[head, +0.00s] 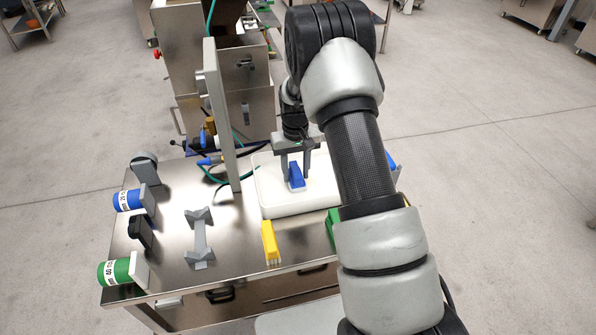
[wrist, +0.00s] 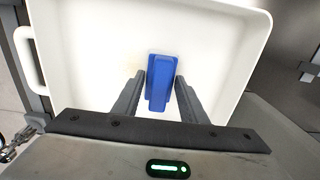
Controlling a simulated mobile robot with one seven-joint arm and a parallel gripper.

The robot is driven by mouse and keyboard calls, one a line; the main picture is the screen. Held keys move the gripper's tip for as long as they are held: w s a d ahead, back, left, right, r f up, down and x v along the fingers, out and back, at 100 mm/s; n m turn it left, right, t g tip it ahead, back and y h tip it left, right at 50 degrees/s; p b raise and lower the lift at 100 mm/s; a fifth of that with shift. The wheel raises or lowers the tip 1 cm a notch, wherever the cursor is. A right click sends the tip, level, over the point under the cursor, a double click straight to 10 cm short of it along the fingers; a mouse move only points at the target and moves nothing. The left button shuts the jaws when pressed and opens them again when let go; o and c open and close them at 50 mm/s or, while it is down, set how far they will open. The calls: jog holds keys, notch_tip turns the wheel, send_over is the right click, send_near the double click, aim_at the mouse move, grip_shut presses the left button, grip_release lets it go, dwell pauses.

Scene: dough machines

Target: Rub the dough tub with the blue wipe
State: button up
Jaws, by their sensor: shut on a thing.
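The blue wipe (head: 296,176) is a small blue block between my gripper's fingers. My gripper (head: 296,171) is shut on it and points down into the white dough tub (head: 285,212). In the wrist view, the blue wipe (wrist: 160,80) is between the two dark fingers of my gripper (wrist: 160,82), over the inner floor of the dough tub (wrist: 85,50). A pale patch shows at the wipe's far end. I cannot tell for sure whether the wipe touches the tub floor. My arm hides the tub's right part in the head view.
The tub stands on a steel table (head: 175,235). A yellow brush-like tool (head: 270,242) and a green item (head: 332,228) lie in front of it. A grey stand (head: 200,238) and blue (head: 128,199) and green (head: 115,271) rolls are at left. An upright panel (head: 222,120) rises left of the tub.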

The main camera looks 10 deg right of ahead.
jog(key=shift+r+p, duration=1.95)
jog(key=shift+r, duration=2.15)
